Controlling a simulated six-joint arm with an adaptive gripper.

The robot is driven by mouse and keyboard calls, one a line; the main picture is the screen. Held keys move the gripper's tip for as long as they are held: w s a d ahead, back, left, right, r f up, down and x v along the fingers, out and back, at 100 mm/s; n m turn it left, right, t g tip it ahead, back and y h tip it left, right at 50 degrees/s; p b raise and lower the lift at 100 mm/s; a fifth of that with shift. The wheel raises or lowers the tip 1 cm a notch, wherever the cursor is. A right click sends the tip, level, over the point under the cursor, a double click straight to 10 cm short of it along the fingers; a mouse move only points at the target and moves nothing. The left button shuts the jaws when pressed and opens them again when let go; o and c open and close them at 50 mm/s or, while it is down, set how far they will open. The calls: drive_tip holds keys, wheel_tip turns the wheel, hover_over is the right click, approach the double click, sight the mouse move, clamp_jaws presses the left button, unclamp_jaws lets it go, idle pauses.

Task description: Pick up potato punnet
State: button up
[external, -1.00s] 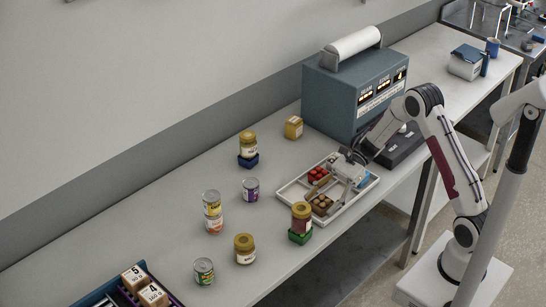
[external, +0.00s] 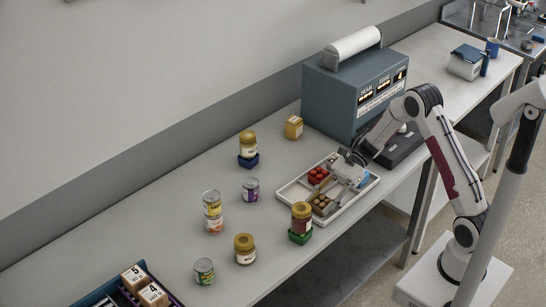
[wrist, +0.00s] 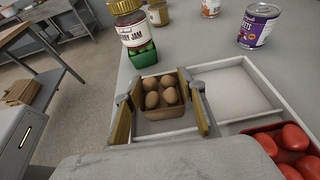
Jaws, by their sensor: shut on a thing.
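The potato punnet (wrist: 160,100), a small brown open box of several brown potatoes, is between my gripper's fingers (wrist: 160,92) in the wrist view. The wood-coloured pads close on its two sides. In the external view the punnet (external: 321,206) is at the near part of a white divided tray (external: 283,190), under my gripper (external: 333,191). I cannot tell whether its base touches the tray floor.
A punnet of red produce (external: 318,174) sits in the tray's far part. Cans and jars (external: 212,205) stand to the left.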

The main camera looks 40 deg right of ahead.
sight(321, 201)
drive_tip(key=shift+r, duration=5)
